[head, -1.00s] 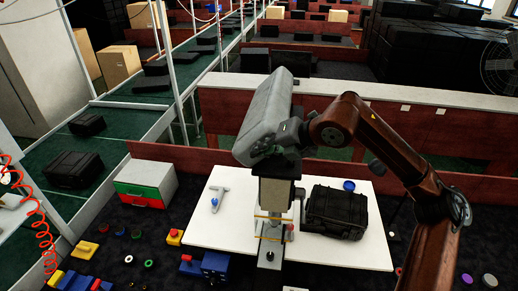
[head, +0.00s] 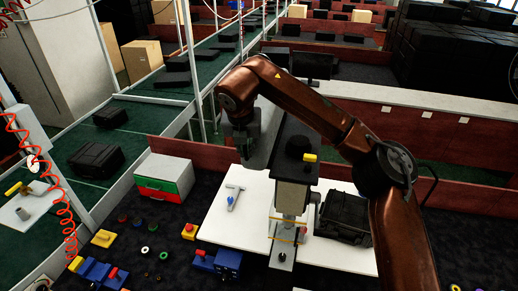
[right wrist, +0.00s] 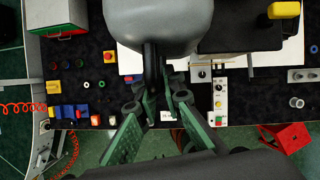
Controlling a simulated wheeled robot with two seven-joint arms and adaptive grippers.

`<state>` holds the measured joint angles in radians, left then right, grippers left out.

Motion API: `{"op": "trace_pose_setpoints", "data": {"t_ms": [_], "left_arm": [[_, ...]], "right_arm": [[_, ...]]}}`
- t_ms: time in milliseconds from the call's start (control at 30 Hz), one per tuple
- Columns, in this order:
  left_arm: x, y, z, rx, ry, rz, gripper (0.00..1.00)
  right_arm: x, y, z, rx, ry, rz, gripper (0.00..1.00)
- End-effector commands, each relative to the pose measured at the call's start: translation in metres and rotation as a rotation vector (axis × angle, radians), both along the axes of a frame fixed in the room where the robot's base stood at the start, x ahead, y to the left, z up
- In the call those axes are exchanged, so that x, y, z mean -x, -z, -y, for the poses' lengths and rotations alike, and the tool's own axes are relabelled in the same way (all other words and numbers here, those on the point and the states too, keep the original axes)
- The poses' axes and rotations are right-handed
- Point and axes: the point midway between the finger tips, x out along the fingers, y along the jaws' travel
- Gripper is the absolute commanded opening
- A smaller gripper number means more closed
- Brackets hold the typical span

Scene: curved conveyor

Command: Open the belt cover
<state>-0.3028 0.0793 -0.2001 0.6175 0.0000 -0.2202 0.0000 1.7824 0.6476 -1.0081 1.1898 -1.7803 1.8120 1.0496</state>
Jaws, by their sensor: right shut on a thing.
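The belt cover (right wrist: 158,20) is a rounded grey shell at the top of the right wrist view. In the head view it (head: 264,152) is swung to the left side of the machine, partly hidden by my right arm. The machine's black inner face (head: 298,140) is exposed, with a round dark part and a yellow piece (head: 310,157). My right gripper (head: 240,138) is at the cover's left edge. In the right wrist view its green fingers (right wrist: 165,100) are shut around a dark tab on the cover; the exact contact is partly hidden. My left gripper is not in view.
A drawer box (head: 165,176) with red and green fronts stands left. Buttons and blue blocks (head: 228,262) lie in front. A red barrier runs behind.

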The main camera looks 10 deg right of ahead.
Motion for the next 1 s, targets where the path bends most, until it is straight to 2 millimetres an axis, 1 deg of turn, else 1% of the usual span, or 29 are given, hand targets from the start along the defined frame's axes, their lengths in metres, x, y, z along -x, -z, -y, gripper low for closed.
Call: {"op": "trace_pose_setpoints", "data": {"t_ms": [33,233,433,833,867,1000], "left_arm": [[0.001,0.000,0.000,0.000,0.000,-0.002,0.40],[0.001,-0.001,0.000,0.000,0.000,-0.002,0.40],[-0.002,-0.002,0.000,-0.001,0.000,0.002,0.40],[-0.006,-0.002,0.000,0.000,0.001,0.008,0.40],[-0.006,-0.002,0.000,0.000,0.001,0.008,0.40],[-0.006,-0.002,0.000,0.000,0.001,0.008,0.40]], "right_arm": [[-0.001,0.001,-0.005,0.023,0.001,-0.009,0.00],[-0.003,0.006,-0.012,0.094,0.002,-0.036,0.00],[-0.004,0.008,-0.015,0.123,0.002,-0.049,0.00],[-0.004,0.009,-0.015,0.128,0.003,-0.052,0.00],[-0.004,0.009,-0.015,0.128,0.003,-0.053,0.09],[-0.004,0.009,-0.015,0.127,0.003,-0.051,0.18]]}}
